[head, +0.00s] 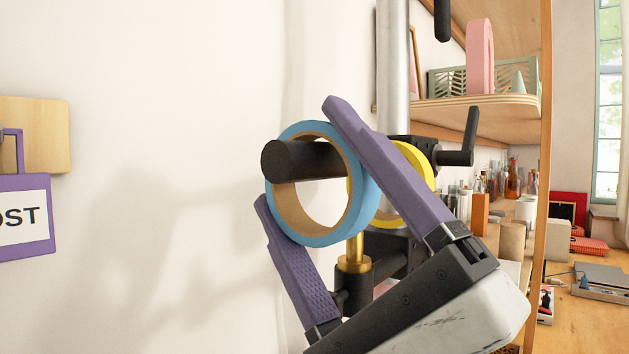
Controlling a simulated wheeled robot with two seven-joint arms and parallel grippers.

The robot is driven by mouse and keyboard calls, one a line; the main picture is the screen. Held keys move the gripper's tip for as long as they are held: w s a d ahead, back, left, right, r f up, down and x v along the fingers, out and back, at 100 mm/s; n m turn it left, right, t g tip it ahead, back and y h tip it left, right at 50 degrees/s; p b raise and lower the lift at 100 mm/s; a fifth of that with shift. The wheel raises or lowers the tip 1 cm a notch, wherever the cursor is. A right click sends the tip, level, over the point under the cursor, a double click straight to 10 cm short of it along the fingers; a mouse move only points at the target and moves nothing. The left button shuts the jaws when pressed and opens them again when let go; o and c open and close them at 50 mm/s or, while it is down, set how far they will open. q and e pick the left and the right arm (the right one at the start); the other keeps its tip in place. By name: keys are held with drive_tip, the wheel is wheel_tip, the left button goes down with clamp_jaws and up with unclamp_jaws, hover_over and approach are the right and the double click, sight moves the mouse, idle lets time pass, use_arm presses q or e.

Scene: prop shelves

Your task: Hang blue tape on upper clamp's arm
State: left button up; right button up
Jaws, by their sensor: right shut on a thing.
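The blue tape (366,200) is a ring with a tan inner core, in the middle of the head view. My right gripper (296,150) has purple fingers and is shut on it, one finger at its upper right and one at its lower left. The upper clamp's arm (312,160), a thick black rod, passes through the ring's hole, and its round end pokes out in front of the left rim. The ring's upper inside edge lies close to the rod; contact cannot be told. My left gripper is not in view.
A yellow tape ring (415,162) sits behind the blue one, partly hidden by my finger. A grey upright pole (393,70) carries the clamp. A wooden shelf (480,107) stands at right; a purple sign (25,225) is at left.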

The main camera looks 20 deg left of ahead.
drive_tip(key=o, duration=1.2)
drive_tip(key=b+v, duration=0.3)
drive_tip(key=v, duration=0.6)
drive_tip(key=shift+s+d+f, duration=0.3)
drive_tip(key=shift+d+f, duration=0.05)
drive_tip(key=shift+d, duration=0.1)
